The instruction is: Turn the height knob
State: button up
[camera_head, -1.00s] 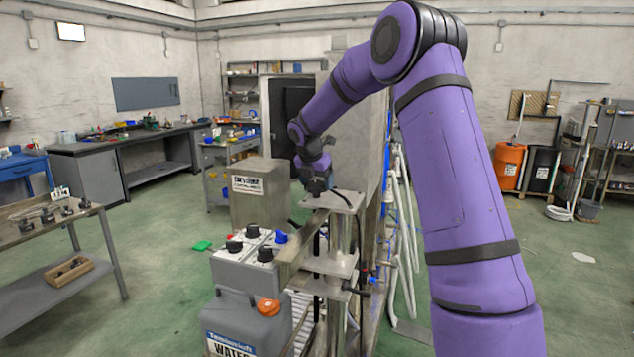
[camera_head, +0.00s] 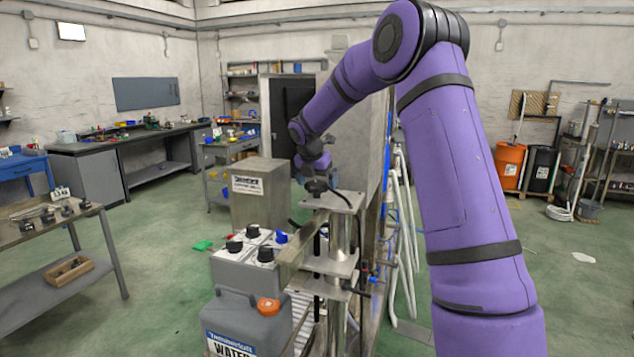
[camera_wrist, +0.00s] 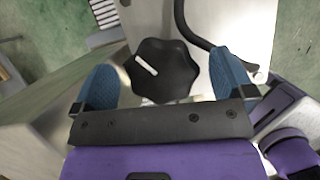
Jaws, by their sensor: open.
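The height knob (camera_wrist: 162,71) is a black, lobed knob with a white pointer mark. In the wrist view it sits on a pale metal plate, its mark pointing to the upper left. My gripper (camera_wrist: 166,88) is open, with one blue-padded finger on each side of the knob and gaps between pads and knob. In the head view my gripper (camera_head: 316,188) points down over the metal plate (camera_head: 333,201) on top of the post. The knob is hard to make out there beneath the gripper.
A grey control box (camera_head: 247,262) with several black knobs and a blue one stands left of the post. A water canister (camera_head: 240,322) with an orange cap is below it. A black curved lever or hose (camera_wrist: 190,30) runs close beside the knob.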

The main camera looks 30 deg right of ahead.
jog(key=v, duration=1)
jog(key=shift+a+r, duration=0.15)
jog(key=shift+r, duration=0.1)
jog(key=shift+s, duration=0.15)
